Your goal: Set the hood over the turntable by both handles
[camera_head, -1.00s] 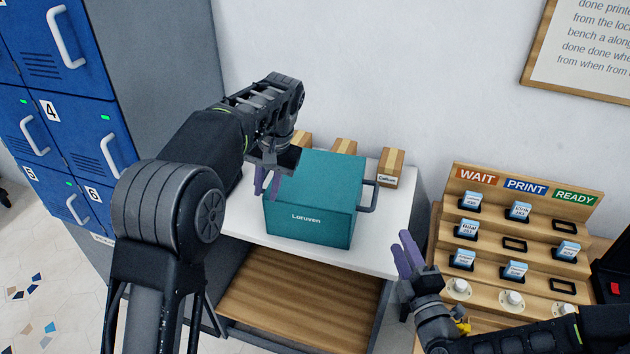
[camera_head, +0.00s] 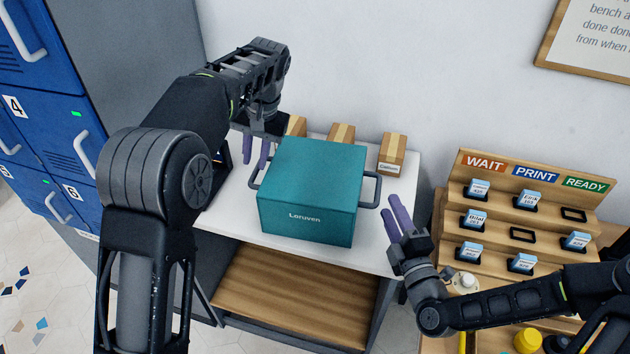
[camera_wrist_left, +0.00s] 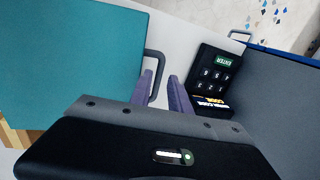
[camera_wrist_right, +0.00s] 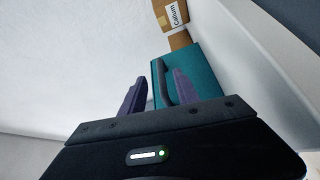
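The teal hood (camera_head: 310,190), marked Loruven, sits on the white bench top (camera_head: 232,213). It has a dark handle on each side: the left handle (camera_head: 255,178) and the right handle (camera_head: 371,190). My left gripper (camera_head: 256,157) is open and empty above the left handle; in the left wrist view that handle (camera_wrist_left: 154,66) is beside the fingers. My right gripper (camera_head: 398,218) is open and empty, low and to the right of the right handle; in the right wrist view that handle (camera_wrist_right: 161,80) shows beyond and between the fingers. I see no turntable.
Several small cardboard boxes (camera_head: 392,153) stand behind the hood. A black keypad (camera_wrist_left: 212,75) stands left of it. A wooden rack (camera_head: 545,215) with cards is at the right, blue lockers (camera_head: 60,120) at the left. A wooden shelf (camera_head: 290,290) lies below the bench top.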

